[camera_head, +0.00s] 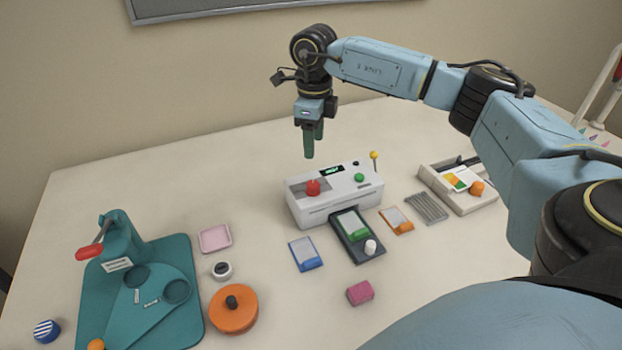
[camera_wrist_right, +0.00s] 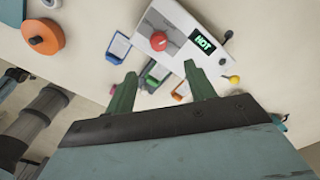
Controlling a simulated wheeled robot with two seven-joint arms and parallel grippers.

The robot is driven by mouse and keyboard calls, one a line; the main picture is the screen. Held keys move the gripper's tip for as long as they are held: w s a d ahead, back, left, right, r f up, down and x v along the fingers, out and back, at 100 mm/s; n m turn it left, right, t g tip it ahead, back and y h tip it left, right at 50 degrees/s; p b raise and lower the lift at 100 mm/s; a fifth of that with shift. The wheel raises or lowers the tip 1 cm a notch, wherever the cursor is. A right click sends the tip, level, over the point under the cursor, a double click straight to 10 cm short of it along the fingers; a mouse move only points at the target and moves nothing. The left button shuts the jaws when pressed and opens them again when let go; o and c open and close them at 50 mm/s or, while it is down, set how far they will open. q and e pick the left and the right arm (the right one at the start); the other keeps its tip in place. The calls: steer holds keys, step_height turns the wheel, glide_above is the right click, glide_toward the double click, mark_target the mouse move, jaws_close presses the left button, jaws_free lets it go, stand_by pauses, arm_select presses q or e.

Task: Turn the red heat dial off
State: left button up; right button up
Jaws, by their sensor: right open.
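The red heat dial (camera_head: 313,187) sits on the left part of the top of the white laminator (camera_head: 335,204). It also shows in the right wrist view (camera_wrist_right: 158,41), beside a small display (camera_wrist_right: 203,44) that reads HOT in green. A green button (camera_head: 359,177) and a yellow-tipped lever (camera_head: 374,155) are at the laminator's right end. My right gripper (camera_head: 314,150) points down above and behind the laminator, apart from the dial. In the right wrist view its two green fingers (camera_wrist_right: 163,93) are spread, with nothing held. My left gripper is not in view.
In front of the laminator are a dark tray (camera_head: 372,255) with a green card, a blue card pouch (camera_head: 305,253), an orange pouch (camera_head: 396,220) and a pink block (camera_head: 360,292). A teal press (camera_head: 125,240) stands at left; a beige tray (camera_head: 455,195) stands at right.

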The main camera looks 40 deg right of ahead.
mark_target(313, 183)
step_height(313, 183, down, 12)
steer(key=shift+a+f, duration=0.1)
steer(key=shift+f, duration=0.1)
steer(key=c, duration=1)
steer(key=shift+o, duration=0.2)
